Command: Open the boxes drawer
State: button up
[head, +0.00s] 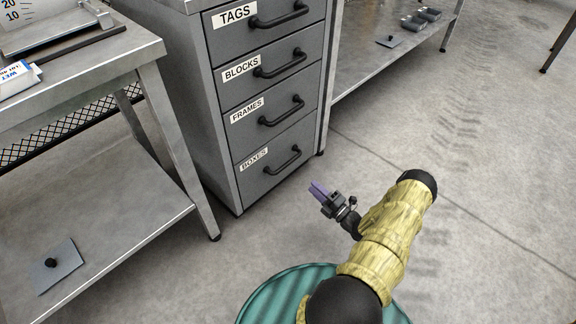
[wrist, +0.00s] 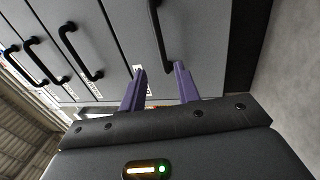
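The boxes drawer (head: 272,163) is the lowest drawer of a grey cabinet in the head view, with its face flush with the drawers above. Its black bar handle (head: 283,161) also shows in the wrist view (wrist: 158,38), the rightmost handle there, ahead of the fingertips. My gripper (head: 319,190) is to the right of and in front of the drawer in the head view, apart from the handle. In the wrist view its two purple fingers (wrist: 160,78) stand apart with nothing between them.
The frames drawer (head: 268,115), blocks drawer (head: 262,71) and tags drawer (head: 262,25) are above, all shut. A metal table (head: 160,140) stands at left, its lower shelf holding a plate (head: 60,272). A bench shelf (head: 365,70) is behind right. Floor in front of the cabinet is clear.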

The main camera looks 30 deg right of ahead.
aim_at(288, 162)
jog(key=shift+b+x, duration=2.95)
jog(key=shift+x, duration=4.25)
grip_shut()
